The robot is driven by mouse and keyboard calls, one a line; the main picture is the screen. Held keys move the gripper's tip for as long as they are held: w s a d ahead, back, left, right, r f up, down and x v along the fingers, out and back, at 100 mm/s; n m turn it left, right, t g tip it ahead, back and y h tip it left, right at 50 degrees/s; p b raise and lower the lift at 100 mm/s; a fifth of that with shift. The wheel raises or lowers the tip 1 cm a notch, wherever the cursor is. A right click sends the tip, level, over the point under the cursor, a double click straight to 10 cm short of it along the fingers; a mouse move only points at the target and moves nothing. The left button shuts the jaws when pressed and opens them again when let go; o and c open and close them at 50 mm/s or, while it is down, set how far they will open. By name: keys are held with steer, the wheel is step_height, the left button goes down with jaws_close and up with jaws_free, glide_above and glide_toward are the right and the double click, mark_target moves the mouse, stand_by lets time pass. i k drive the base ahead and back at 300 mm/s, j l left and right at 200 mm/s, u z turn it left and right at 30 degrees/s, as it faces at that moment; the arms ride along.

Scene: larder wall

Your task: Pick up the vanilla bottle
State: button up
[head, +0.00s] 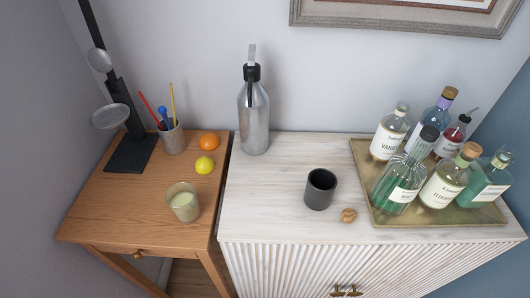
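The vanilla bottle (385,147) stands upright at the back left of a brass-coloured tray (407,219) on the white cabinet. It is clear glass with a pale label, of which "VANI" can be read, and a light stopper. A green bottle with a dark stopper (399,184) stands in front of it and overlaps its lower right side. A blue-violet bottle (429,117) stands to its right. My gripper does not show in the head view.
Several more bottles crowd the tray's right side. A dark cup (320,188) and a walnut (348,215) sit left of the tray. A silver siphon bottle (254,118) stands behind. The cabinet top (285,175) is mostly clear between siphon and tray.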

mark_target(393, 128)
steer(key=i+j, duration=0.2)
steer(key=j, duration=0.2)
steer(key=i+j, duration=0.25)
steer(key=j, duration=0.2)
steer(key=i+j+u, duration=0.1)
steer(key=j, duration=0.35)
steer(key=i, duration=0.1)
